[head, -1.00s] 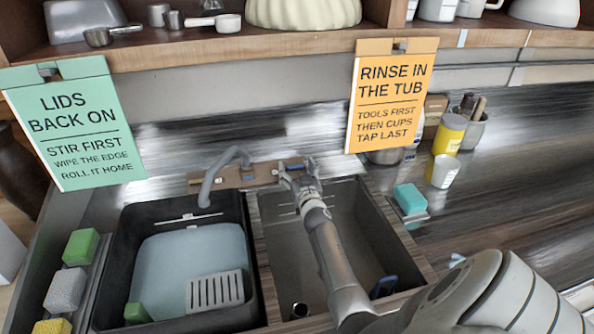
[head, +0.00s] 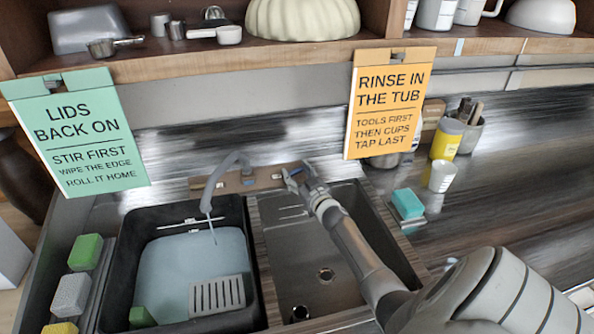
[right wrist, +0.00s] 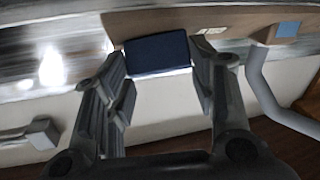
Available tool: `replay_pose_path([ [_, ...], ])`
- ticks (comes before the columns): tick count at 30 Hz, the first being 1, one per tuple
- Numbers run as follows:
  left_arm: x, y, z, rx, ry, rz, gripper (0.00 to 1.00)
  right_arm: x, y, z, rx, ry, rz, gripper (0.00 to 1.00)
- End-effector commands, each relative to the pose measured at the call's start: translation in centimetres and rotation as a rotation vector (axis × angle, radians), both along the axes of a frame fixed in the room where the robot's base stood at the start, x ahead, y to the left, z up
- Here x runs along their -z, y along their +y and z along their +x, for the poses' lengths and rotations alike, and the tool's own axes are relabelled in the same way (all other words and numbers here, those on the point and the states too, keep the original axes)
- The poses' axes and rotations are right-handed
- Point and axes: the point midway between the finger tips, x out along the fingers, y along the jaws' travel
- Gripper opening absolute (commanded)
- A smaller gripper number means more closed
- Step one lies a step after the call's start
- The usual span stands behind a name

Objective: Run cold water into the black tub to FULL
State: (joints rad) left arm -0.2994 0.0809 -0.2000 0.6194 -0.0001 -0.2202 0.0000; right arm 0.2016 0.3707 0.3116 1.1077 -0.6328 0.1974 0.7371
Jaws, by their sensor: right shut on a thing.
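The black tub (head: 127,265) stands in the left basin in the head view, with pale blue water (head: 178,265) in it. A white mark (head: 190,223) shows on its back wall, above the water surface; I cannot read any writing. The grey spout (head: 218,180) hangs over the tub, and a thin stream (head: 213,235) falls from it into the water. My right gripper (head: 296,176) is at the blue tap handle (head: 292,171), right of the spout. In the right wrist view, its fingers are shut on the dark blue handle (right wrist: 157,53). My left gripper is out of view.
A grey slotted piece (head: 217,296) and a green sponge (head: 142,316) are at the tub's front. The right basin (head: 285,250) has a drain. Sponges (head: 85,252) line the left edge. A teal sponge (head: 407,203) and white cup (head: 440,176) stand right. Signs hang from the shelf.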

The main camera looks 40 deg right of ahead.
Motion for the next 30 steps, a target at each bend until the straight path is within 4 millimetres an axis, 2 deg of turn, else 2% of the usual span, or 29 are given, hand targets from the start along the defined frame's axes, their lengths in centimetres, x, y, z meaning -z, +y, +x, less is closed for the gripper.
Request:
replay_pose_path([
  [4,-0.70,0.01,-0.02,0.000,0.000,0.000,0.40,-0.14,-0.36,-0.10,-0.094,0.038,-0.064,0.28],
  [15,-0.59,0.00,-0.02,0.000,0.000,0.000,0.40,-0.01,-0.54,-0.09,-0.270,0.099,-0.177,0.28],
  [30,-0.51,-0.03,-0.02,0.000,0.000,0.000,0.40,-0.06,-0.51,-0.05,-0.324,0.117,-0.210,0.28],
])
